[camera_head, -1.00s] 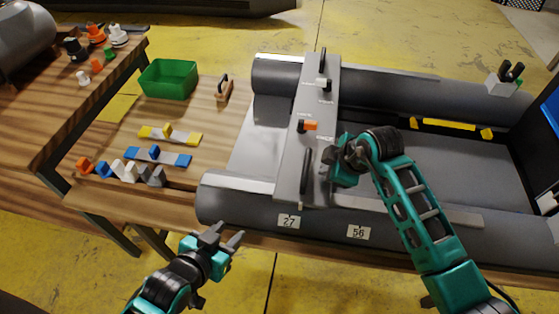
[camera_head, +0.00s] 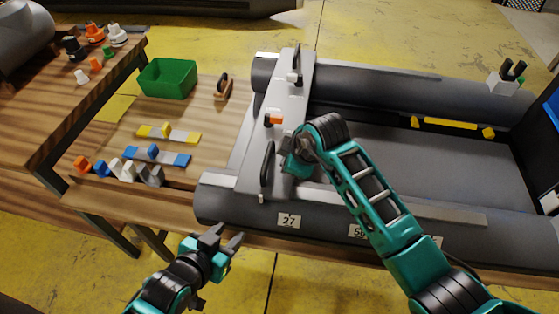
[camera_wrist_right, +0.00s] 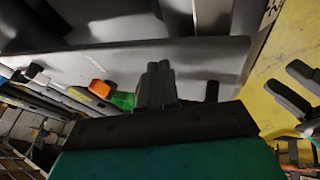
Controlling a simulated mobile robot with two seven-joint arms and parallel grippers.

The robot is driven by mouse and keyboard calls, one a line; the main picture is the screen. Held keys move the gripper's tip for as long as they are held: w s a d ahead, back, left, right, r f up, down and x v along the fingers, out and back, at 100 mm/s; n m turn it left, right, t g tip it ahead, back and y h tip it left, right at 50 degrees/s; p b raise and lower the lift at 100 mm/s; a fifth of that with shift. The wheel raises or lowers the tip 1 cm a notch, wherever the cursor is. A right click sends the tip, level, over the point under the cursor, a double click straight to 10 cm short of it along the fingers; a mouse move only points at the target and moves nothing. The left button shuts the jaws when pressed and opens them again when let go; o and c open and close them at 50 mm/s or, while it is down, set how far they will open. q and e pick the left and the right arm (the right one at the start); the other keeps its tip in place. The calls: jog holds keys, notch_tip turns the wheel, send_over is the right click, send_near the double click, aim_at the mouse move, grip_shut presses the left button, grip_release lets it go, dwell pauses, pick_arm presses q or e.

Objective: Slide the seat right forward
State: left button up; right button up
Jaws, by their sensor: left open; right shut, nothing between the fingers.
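The seat (camera_head: 282,100) is a grey board lying across both tubes of the inflatable boat (camera_head: 405,160), near the tubes' left ends. It carries an orange latch (camera_head: 273,119), a black handle (camera_head: 267,163) near the close end and another at the far end. My right gripper (camera_head: 290,161) is at the seat's right-hand edge; whether it touches is hard to tell. In the right wrist view its shut fingers (camera_wrist_right: 160,84) point at the grey seat (camera_wrist_right: 125,60) with nothing between them. My left gripper (camera_head: 225,240) is open and empty, in front of the near tube.
The workbench (camera_head: 215,125) left of the boat holds a green bin (camera_head: 167,78), blue and yellow sliding pieces and several small coloured parts. A yellow-handled bar (camera_head: 452,125) lies inside the boat along the far tube. Number plate 27 (camera_head: 288,221) is on the near tube.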

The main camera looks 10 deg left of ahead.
jog(key=shift+s+a+f, duration=0.1)
jog(key=shift+a+f, duration=0.15)
jog(key=shift+a, duration=0.2)
jog(key=shift+s+a+f, duration=0.1)
jog(key=shift+a+f, duration=0.15)
jog(key=shift+a, duration=0.2)
jog(key=shift+d+r+p, duration=0.1)
jog(key=shift+d+p, duration=0.35)
jog(key=shift+d, duration=0.6)
notch_tip(320, 180, up, 9)
jog(key=shift+w+a+r+p, duration=0.2)
jog(key=shift+a+p, duration=0.05)
jog(key=shift+p, duration=0.15)
